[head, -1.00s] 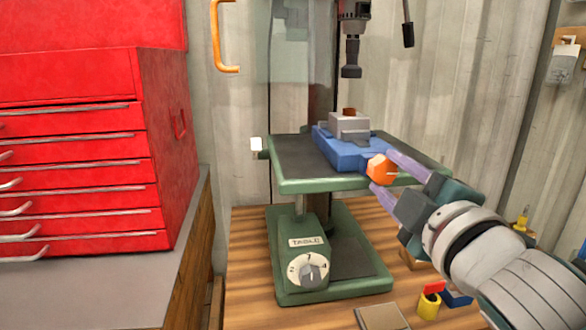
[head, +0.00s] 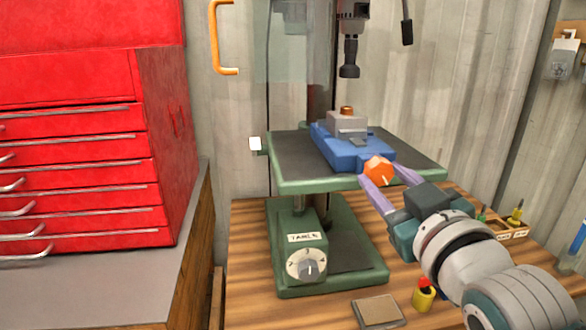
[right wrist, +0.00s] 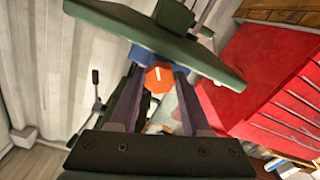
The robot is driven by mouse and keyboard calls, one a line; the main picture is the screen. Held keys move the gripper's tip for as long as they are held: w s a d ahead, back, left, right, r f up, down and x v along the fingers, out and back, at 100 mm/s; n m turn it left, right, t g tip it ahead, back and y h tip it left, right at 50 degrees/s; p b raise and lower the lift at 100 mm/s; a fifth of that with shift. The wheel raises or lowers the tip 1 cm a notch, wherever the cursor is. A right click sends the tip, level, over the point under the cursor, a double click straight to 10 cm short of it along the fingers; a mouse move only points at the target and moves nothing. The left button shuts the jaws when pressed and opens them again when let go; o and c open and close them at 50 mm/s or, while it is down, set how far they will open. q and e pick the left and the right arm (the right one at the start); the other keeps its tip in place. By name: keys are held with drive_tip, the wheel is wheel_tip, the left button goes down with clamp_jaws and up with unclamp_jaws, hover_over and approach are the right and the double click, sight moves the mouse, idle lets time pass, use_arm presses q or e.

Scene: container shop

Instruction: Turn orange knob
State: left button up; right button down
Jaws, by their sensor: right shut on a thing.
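The orange knob (head: 379,171) is on the front of the blue vise (head: 340,150), which sits on the green drill press table (head: 290,185). The knob has a pale mark on its face, and it also shows in the right wrist view (right wrist: 158,79). My right gripper (head: 384,172) is shut on the orange knob, with one purple finger on each side of it. A grey block (head: 345,122) with a brownish piece on top sits in the vise. My left gripper is in neither view.
A dial labelled TABLE (head: 307,266) is on the drill press base. The drill chuck (head: 350,60) hangs above the vise. A yellow cup (head: 424,298) and a flat tan pad (head: 379,311) lie on the wooden bench. A red tool chest (head: 80,150) stands at left.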

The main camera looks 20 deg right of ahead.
drive_tip(key=shift+m, duration=0.6)
drive_tip(key=shift+c, duration=1.8)
unclamp_jaws()
drive_tip(key=shift+s, duration=0.1)
drive_tip(key=v, duration=0.9)
drive_tip(key=shift+s+b, duration=0.35)
drive_tip(key=shift+s, duration=0.05)
drive_tip(key=shift+a, duration=0.1)
